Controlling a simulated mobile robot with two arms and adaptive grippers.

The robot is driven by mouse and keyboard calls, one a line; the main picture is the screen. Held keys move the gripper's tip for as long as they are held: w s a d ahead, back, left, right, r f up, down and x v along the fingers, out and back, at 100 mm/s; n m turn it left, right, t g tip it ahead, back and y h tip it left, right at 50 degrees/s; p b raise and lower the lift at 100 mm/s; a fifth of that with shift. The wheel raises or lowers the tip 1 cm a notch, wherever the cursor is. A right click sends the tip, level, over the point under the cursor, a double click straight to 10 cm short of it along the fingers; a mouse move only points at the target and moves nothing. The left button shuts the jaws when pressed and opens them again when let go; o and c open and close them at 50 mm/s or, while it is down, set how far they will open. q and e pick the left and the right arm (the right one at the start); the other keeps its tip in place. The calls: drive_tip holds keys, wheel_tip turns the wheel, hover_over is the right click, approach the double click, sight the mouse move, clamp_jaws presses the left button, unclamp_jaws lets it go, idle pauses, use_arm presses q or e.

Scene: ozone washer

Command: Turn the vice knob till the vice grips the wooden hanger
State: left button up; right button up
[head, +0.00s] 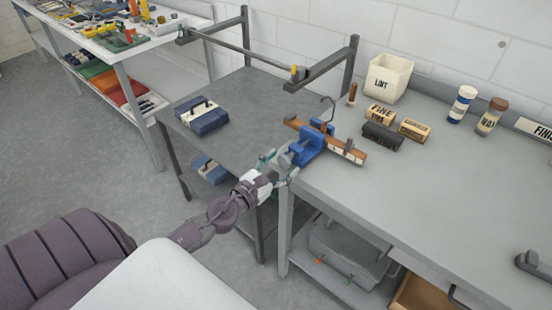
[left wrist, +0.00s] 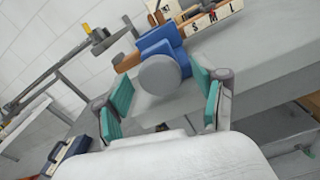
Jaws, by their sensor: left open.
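The blue vice (head: 306,147) sits at the near left corner of the grey workbench. The wooden hanger (head: 338,147) lies across it, with its metal hook pointing up. My left gripper (head: 278,162) is at the front of the vice. In the left wrist view its teal-padded fingers (left wrist: 163,95) are open, one on each side of the knob, with gaps visible. Whether the jaws touch the hanger is hidden. My right gripper is not in view.
A lower grey table (head: 250,100) with a blue case (head: 202,115) adjoins the bench at left, under a metal rail. Brushes (head: 382,135), a LINT bin (head: 388,77) and two bottles stand behind the vice. The bench's right side is mostly clear.

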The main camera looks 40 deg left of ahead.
use_arm(q)
drive_tip(key=s, duration=1.2)
drive_tip(key=shift+a, duration=0.45)
drive_tip(key=shift+f, duration=0.1)
drive_tip(key=s+a+f+n+g+y, duration=0.25)
drive_tip(key=f+n, duration=0.35)
drive_tip(key=f, duration=0.4)
drive_tip(key=s+a+f+n+g+y, duration=0.1)
drive_tip(key=s+a+f+n+g, duration=0.25)
drive_tip(key=f+n, duration=0.45)
drive_tip(key=s+a+f+n+g+y, duration=0.2)
drive_tip(key=s+a+f+n+g, duration=0.15)
drive_tip(key=f, duration=0.85)
drive_tip(key=s+d+f+n+g+h, duration=0.2)
drive_tip(key=s+d+f+n+g, duration=0.35)
drive_tip(key=s+f+n, duration=0.7)
drive_tip(key=s+d+f+n+g+h, duration=0.1)
drive_tip(key=s+d+f+n, duration=0.2)
drive_tip(key=d, duration=0.4)
drive_tip(key=s+d+f+n+g+h, duration=0.1)
drive_tip(key=s+d+f+n, duration=0.3)
drive_tip(key=s+d+f, duration=0.2)
drive_tip(key=shift+s+d, duration=0.3)
drive_tip(key=shift+d, duration=0.2)
